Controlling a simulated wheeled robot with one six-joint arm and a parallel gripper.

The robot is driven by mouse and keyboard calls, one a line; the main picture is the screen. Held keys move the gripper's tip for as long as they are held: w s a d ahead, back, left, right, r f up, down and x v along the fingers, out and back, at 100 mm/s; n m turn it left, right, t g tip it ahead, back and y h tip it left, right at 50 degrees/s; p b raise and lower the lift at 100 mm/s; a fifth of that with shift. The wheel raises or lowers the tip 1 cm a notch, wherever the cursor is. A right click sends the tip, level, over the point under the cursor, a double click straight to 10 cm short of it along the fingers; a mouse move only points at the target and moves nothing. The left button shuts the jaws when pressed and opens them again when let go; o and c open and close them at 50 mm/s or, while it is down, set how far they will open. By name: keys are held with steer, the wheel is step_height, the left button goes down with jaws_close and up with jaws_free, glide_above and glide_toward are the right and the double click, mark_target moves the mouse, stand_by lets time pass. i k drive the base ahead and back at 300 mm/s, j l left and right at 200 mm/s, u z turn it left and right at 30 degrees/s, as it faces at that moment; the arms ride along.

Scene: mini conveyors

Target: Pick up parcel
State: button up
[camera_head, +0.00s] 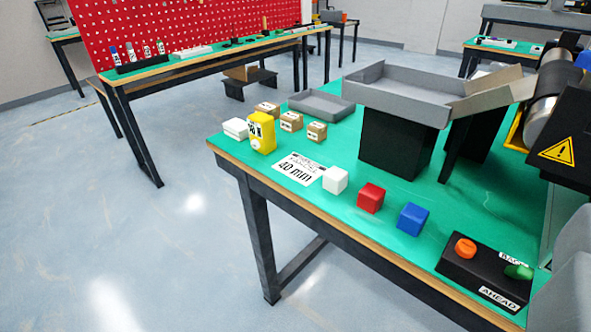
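Several small brown cardboard parcels stand on the green table top (345,180): one at the back left (267,108), one in the middle (291,122) and one at the front right (317,132). White labels show on them. They stand close together, upright, behind a yellow block with black print (261,133). Nothing is touching them from above. Pale grey rounded shapes at the lower right edge may be part of my gripper (567,275), but they are cut off by the frame. No fingertips show clearly, so I cannot see whether it is open or shut.
White (335,180), red (370,198) and blue (412,219) cubes line the front edge beside a "40 mm" card (299,168). A shallow grey tray (321,105) lies behind the parcels. A raised grey tray (398,95) and conveyor roller stand right. A black control box (487,272) sits front right.

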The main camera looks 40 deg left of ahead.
mark_target(316, 131)
steer(key=j, duration=2.75)
